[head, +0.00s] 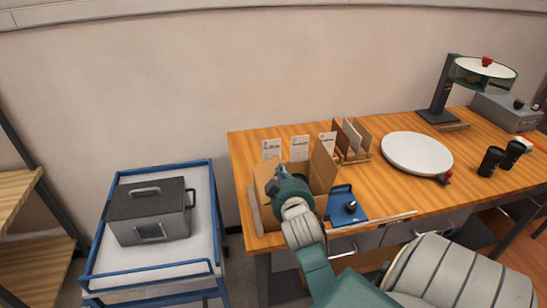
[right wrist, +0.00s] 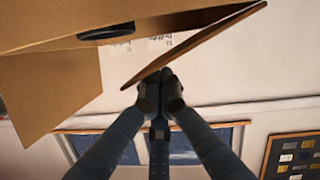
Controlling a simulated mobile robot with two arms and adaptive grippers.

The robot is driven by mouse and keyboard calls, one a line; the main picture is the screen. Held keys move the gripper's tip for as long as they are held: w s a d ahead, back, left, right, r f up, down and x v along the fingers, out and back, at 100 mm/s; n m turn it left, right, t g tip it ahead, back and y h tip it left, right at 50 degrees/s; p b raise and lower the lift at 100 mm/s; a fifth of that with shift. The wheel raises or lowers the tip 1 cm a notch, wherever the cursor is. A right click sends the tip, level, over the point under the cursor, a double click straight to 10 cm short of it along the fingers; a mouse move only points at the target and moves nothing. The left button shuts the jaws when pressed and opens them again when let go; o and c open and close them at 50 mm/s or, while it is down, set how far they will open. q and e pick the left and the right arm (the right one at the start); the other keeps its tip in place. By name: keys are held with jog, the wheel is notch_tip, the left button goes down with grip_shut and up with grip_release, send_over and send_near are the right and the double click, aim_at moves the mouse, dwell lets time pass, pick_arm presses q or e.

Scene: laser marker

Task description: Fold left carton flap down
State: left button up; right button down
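The brown cardboard carton (head: 266,186) stands at the left front of the wooden table, partly hidden behind my right gripper (head: 279,178). One flap (head: 323,166) stands raised at its right side in the head view. A narrow panel (head: 254,207) shows at its left side. In the right wrist view, the carton (right wrist: 35,30) fills the upper left, with a broad panel (right wrist: 50,95) at the left. My right gripper's fingertips (right wrist: 160,88) are together at the edge of a slanting flap (right wrist: 195,44); contact is unclear. Nothing shows between them. My left gripper is out of view.
White cards (head: 300,148) stand behind the carton. A blue plate fixture (head: 346,205) and a wooden holder (head: 352,142) are to its right. Farther right are a round white disc (head: 416,153) and black cups (head: 490,161). A blue-framed cart (head: 100,265) stands left of the table.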

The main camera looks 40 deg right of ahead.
jog(key=shift+s+d+f+m+y+p, duration=0.2)
jog(key=shift+d+f+m, duration=0.05)
jog(key=shift+f+m, duration=0.25)
jog(key=shift+s+d+f+m+y+p, duration=0.15)
jog(key=shift+d+f+m+y, duration=0.1)
jog(key=shift+f+m, duration=0.25)
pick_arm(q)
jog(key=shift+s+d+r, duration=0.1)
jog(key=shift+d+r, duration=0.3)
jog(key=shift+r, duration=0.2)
pick_arm(e)
jog(key=shift+s+d+f, duration=0.1)
jog(key=shift+d+f, duration=0.05)
jog(key=shift+f, duration=0.25)
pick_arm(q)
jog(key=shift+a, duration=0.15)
